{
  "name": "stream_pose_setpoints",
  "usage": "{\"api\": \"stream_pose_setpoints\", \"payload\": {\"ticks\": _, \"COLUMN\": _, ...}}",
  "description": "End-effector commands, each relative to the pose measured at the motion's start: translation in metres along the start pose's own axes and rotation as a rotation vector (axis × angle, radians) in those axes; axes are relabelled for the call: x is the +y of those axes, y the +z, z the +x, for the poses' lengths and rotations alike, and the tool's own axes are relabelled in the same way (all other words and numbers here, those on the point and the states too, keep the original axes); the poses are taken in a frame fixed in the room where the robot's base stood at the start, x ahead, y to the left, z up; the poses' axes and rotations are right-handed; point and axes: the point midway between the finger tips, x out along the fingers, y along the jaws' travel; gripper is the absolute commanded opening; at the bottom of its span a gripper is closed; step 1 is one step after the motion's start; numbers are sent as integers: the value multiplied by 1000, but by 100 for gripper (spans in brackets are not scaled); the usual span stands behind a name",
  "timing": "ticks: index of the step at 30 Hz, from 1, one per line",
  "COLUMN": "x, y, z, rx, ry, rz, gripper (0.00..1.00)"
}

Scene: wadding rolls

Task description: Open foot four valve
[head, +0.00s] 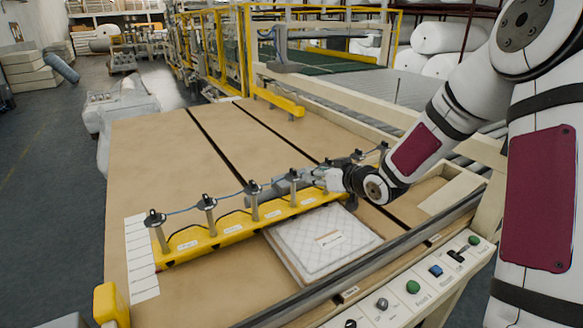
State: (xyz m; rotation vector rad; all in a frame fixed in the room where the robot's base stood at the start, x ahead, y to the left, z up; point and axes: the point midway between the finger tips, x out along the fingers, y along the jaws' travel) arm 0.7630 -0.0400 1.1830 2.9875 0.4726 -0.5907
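A yellow bar (228,237) lies across the tan table, carrying a row of upright grey posts with dark valve tops joined by a blue hose. From the left, the first valve (154,218), second valve (207,203) and third valve (252,188) stand clear. The fourth valve (294,175) is beside my gripper (284,186), which reaches in from the right at about valve height. Whether it touches the valve, and its finger opening, cannot be made out. More valves (357,156) stand farther right, partly behind my arm. The labels on the bar are too small to read.
A white quilted pad (325,240) lies on the table in front of the bar. A control panel with buttons (413,287) runs along the front right edge. A yellow end block (111,304) stands at the front left. The table (160,150) behind the bar is mostly clear.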

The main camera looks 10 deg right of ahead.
Motion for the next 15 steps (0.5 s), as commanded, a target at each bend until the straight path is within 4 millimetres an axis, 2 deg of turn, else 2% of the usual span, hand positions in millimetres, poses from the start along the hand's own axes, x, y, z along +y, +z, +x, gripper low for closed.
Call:
{"api": "stream_pose_setpoints", "payload": {"ticks": 5, "x": -2, "y": 1, "z": 24, "rx": -1, "ry": -4, "rz": -1, "gripper": 32}}
{"api": "stream_pose_setpoints", "payload": {"ticks": 15, "x": -1, "y": 1, "z": 90, "rx": -1, "ry": -2, "rz": 0, "gripper": 32}}
